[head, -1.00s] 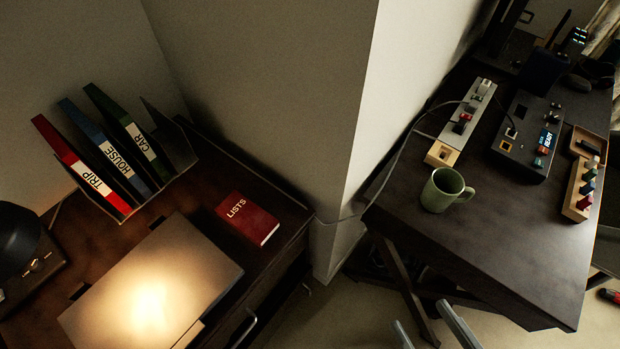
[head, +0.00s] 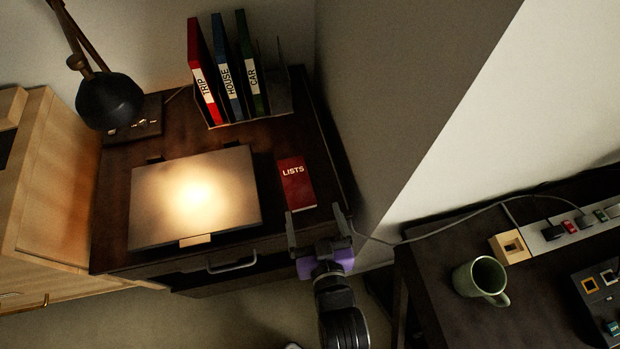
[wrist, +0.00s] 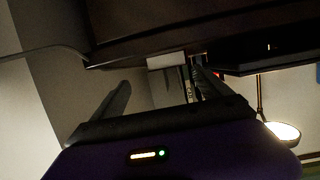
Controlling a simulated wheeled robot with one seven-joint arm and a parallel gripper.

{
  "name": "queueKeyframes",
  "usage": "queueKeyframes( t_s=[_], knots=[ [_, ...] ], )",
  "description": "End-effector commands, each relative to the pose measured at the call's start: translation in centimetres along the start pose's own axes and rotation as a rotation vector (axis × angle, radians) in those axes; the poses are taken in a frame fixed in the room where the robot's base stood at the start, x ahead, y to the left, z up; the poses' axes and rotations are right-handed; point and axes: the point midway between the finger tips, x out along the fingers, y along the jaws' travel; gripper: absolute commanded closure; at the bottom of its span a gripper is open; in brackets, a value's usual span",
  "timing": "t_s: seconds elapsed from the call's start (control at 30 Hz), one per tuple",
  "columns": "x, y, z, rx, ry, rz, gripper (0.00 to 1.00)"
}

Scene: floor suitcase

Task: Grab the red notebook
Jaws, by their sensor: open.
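The red notebook (head: 296,186), marked "LISTS", lies flat on the dark desk (head: 275,236) near its right edge, beside a closed laptop-like panel. My gripper (head: 319,222) is in the head view just in front of the notebook's near end, its two fingers spread apart with nothing between them. In the head view its left fingertip appears close to the notebook's lower edge; I cannot tell whether they touch. In the wrist view the open fingers (wrist: 160,90) point toward the dark desk edge. I cannot make out the notebook clearly there.
The flat panel (head: 194,196) lies left of the notebook under a lit lamp (head: 110,101). Red, blue and green binders (head: 228,75) stand behind. A wall corner rises to the right. A second table with a green mug (head: 480,280) is at right.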

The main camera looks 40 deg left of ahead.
Motion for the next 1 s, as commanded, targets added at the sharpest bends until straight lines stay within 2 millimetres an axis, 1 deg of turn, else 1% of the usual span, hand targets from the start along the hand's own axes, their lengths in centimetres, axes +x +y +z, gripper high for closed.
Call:
queueKeyframes(
  t_s=[0.03,0.2,0.53,0.73,0.87,1.0],
  knots=[
    [0.7,-0.8,-0.5,-0.004,0.001,-0.016,0.12],
    [2.1,-1.8,-0.9,-0.009,0.0,-0.035,0.12],
    [5.5,-1.8,-1.1,-0.008,0.0,-0.035,0.12],
    [8.3,-1.8,-1.1,-0.007,0.0,-0.034,0.12],
    [9.3,-1.8,-1.0,-0.008,0.0,-0.033,0.12],
    [9.4,-1.8,-1.0,-0.008,0.0,-0.033,0.12]
  ],
)
